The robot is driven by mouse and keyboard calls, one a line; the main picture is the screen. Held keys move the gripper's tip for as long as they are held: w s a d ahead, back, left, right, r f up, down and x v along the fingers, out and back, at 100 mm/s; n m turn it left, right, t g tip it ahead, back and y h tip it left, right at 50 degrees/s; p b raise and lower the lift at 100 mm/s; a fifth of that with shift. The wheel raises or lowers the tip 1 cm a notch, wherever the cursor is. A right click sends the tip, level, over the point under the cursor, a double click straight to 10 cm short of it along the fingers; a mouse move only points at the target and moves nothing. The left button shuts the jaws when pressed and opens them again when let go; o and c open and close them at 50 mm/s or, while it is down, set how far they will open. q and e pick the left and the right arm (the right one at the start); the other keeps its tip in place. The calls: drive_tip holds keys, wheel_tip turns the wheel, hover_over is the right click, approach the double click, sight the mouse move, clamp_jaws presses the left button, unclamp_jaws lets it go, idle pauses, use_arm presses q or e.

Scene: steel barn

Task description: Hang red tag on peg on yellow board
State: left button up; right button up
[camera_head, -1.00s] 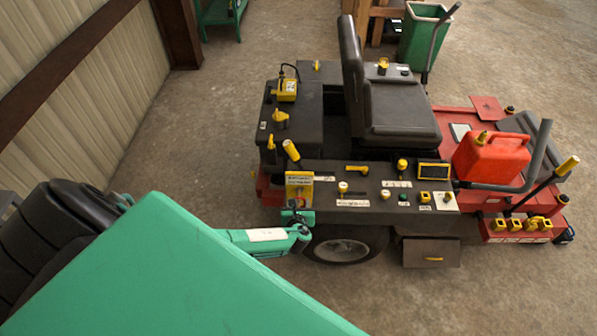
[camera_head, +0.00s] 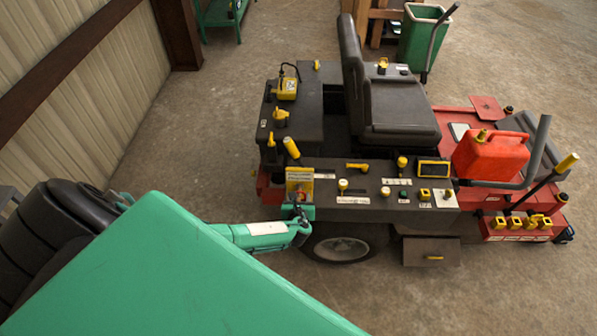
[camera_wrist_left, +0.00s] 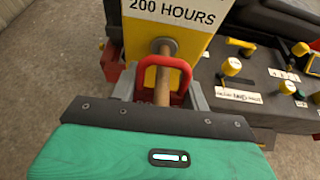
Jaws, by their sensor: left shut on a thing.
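The yellow board (camera_wrist_left: 135,45) stands upright ahead of my left gripper (camera_wrist_left: 157,85) in the left wrist view, with "200 HOURS" lettering above the peg. The brown peg (camera_wrist_left: 163,85) sticks out from it through a grey collar. The red tag (camera_wrist_left: 148,72) is between my left gripper's fingers, which are shut on it. Its red loop appears to surround the peg's shaft; the tag's lower part is hidden by the gripper. In the head view the board (camera_head: 300,178) is at the machine's near left corner, with my left gripper (camera_head: 298,212) just below it. My right gripper is not in view.
The dark machine's control panel (camera_head: 375,207), with several yellow and white knobs, lies right of the board. A red fuel can (camera_head: 490,158) sits on the red deck farther right. A wheel (camera_head: 342,247) is below my left gripper.

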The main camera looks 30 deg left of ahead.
use_arm(q)
drive_tip(key=shift+w+a+f, duration=0.1)
drive_tip(key=shift+a, duration=0.2)
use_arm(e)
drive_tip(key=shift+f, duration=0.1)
use_arm(q)
drive_tip(key=o, duration=1)
drive_tip(key=shift+s+d, duration=0.6)
drive_tip(key=shift+s, duration=0.05)
drive_tip(key=v, duration=0.4)
drive_tip(key=b+v, duration=0.1)
drive_tip(key=v, duration=0.7)
drive_tip(key=shift+s+r+b, duration=0.15)
drive_tip(key=shift+r+b, duration=0.2)
drive_tip(key=shift+r, duration=0.15)
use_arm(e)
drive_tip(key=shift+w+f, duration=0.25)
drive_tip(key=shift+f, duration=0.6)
